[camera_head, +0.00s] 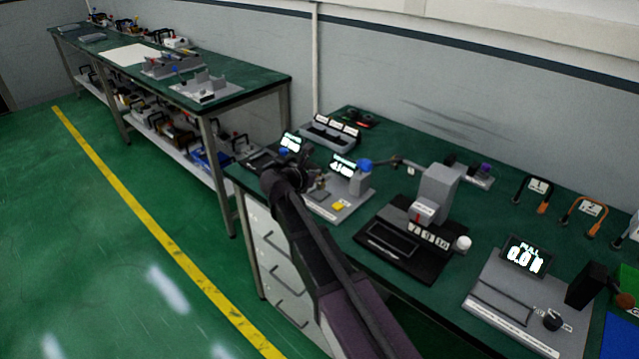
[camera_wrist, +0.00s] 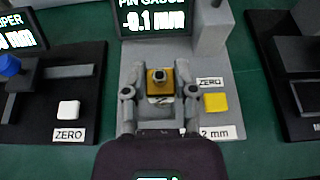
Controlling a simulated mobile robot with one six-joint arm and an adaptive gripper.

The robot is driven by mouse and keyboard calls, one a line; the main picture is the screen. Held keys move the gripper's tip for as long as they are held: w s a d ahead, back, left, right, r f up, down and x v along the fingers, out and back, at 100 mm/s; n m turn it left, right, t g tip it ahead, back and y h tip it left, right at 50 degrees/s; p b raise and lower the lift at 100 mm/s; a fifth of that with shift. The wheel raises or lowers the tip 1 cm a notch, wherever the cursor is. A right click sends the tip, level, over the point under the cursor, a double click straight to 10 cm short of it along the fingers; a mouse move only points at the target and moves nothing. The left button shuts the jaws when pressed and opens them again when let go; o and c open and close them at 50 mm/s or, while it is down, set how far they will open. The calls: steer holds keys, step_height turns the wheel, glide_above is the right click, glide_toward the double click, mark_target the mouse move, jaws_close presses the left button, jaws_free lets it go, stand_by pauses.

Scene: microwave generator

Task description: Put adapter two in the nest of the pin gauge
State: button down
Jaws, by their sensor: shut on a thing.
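In the wrist view, a small brass-yellow adapter (camera_wrist: 159,76) with a dark round top stands upright between the fingers of my gripper (camera_wrist: 159,91). My gripper is shut on it; I cannot read any number on it. The pin gauge (camera_wrist: 213,62) is directly behind and around it, with a display reading -0.1 mm (camera_wrist: 152,20). The adapter is over the front middle of the gauge base. The nest is hidden, so I cannot tell whether the adapter is seated. In the head view, the pin gauge (camera_head: 352,190) has a blue knob, and my arm partly covers it.
A caliper station (camera_wrist: 75,72) with a white zero button stands left of the gauge. The gauge's yellow zero button (camera_wrist: 215,102) is close to my right finger. A black-based numbered station (camera_head: 408,245) stands to the right. A pull gauge (camera_head: 521,285) is farther right.

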mark_target(319, 183)
steer(key=shift+w+a+f, duration=0.2)
steer(key=shift+w+a, duration=0.2)
steer(key=shift+w, duration=0.3)
steer(key=shift+s+d+f+b, duration=0.1)
steer(key=shift+s+f+b, duration=0.05)
steer(key=shift+f+b, duration=1.6)
steer(key=shift+b, duration=0.3)
steer(key=shift+c, duration=2.1)
jaws_free()
steer(key=shift+r, duration=0.15)
steer(key=shift+s+r+p, duration=0.15)
steer(key=shift+p, duration=0.25)
steer(key=p+v, duration=0.4)
steer(key=v, duration=0.7)
steer(key=shift+s+a, duration=0.2)
steer(key=shift+a, duration=0.1)
steer(key=shift+r, duration=0.1)
